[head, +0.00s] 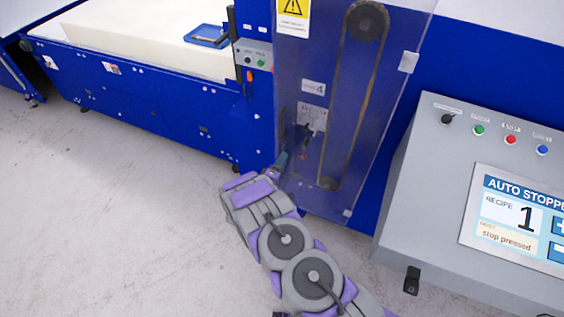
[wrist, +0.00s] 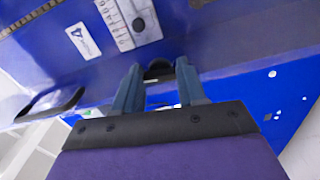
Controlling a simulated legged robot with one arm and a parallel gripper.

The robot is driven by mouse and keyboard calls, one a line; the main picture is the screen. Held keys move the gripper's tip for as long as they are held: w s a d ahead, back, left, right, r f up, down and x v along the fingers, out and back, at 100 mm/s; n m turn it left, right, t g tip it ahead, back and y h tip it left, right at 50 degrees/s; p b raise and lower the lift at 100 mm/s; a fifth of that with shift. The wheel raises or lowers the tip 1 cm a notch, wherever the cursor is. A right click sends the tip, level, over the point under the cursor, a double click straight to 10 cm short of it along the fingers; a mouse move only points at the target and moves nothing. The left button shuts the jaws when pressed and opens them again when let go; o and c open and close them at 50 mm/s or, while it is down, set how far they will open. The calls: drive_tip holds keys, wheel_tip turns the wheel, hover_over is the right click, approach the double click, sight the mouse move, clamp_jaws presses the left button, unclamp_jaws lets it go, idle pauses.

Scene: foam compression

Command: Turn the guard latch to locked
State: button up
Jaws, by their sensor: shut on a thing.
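The guard (head: 335,110) is a clear panel on the blue machine, with a belt and two pulleys behind it. My gripper (head: 281,160) is at the lower left edge of the guard in the head view. In the wrist view my gripper's (wrist: 158,80) two blue-grey fingers stand on either side of a dark rounded piece, the guard latch (wrist: 158,70), and are shut on it. The latch is largely hidden by the fingers. Its locked or unlocked position cannot be told.
A grey control console (head: 430,165) stands at the right; its screen (head: 520,215) reads "AUTO STOPPE", recipe 1, "stop pressed". A foam block (head: 130,45) lies on the blue bed at upper left, with a blue tray (head: 207,36) at its edge. The floor at left is clear.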

drive_tip(key=shift+a+n, duration=0.25)
drive_tip(key=shift+n, duration=0.45)
drive_tip(key=o, duration=0.7)
drive_tip(key=shift+c, duration=0.2)
drive_tip(key=o, duration=0.4)
drive_tip(key=shift+a+f, duration=0.1)
drive_tip(key=shift+a, duration=0.1)
drive_tip(key=shift+d, duration=0.2)
drive_tip(key=p+v, duration=0.1)
drive_tip(key=v, duration=1.6)
drive_tip(key=shift+s, duration=0.15)
drive_tip(key=shift+a, duration=0.15)
